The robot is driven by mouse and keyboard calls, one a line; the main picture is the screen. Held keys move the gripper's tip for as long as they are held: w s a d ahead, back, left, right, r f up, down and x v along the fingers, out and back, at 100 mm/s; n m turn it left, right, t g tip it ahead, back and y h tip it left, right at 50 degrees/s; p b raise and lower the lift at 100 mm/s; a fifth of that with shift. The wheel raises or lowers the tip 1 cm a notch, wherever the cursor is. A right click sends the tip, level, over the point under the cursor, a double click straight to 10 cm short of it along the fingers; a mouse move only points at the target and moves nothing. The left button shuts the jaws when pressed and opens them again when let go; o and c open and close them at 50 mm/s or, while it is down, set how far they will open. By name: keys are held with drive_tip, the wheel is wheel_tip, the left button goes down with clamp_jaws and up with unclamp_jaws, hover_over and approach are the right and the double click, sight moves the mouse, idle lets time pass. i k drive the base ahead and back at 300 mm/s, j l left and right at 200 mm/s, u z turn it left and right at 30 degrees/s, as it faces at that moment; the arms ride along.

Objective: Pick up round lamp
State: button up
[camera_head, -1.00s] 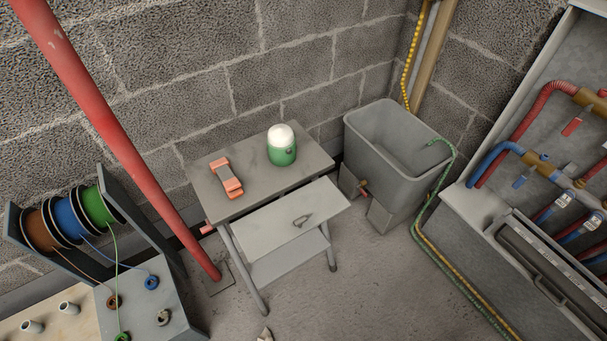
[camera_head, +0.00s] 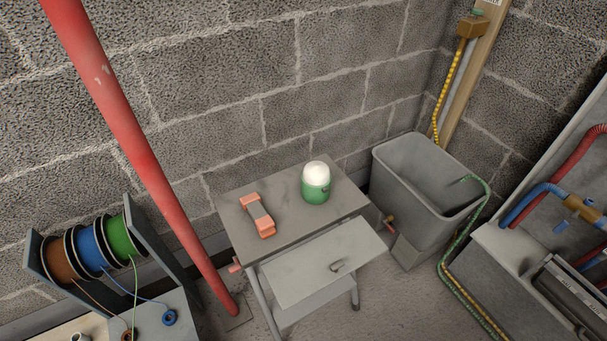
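The round lamp (camera_head: 316,183) has a white dome on a green base. It stands upright on the grey table (camera_head: 291,228), near the back edge and right of the middle. An orange and grey object (camera_head: 258,215) lies on the same tabletop, to the left of the lamp and apart from it. The lamp is in plain view with nothing in front of it. My gripper is not in view.
A red pole (camera_head: 145,165) slants down to the floor at left, beside cable reels (camera_head: 88,248). A green and yellow hose (camera_head: 456,280) runs along the floor at right.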

sight(316, 176)
drive_tip(key=i+j, duration=0.15)
drive_tip(key=j, duration=0.15)
drive_tip(key=i+j, duration=0.1)
drive_tip(key=j, duration=0.25)
drive_tip(key=i+j, duration=0.15)
drive_tip(key=j, duration=0.15)
drive_tip(key=i+j, duration=0.15)
drive_tip(key=j, duration=0.15)
drive_tip(key=z, duration=0.05)
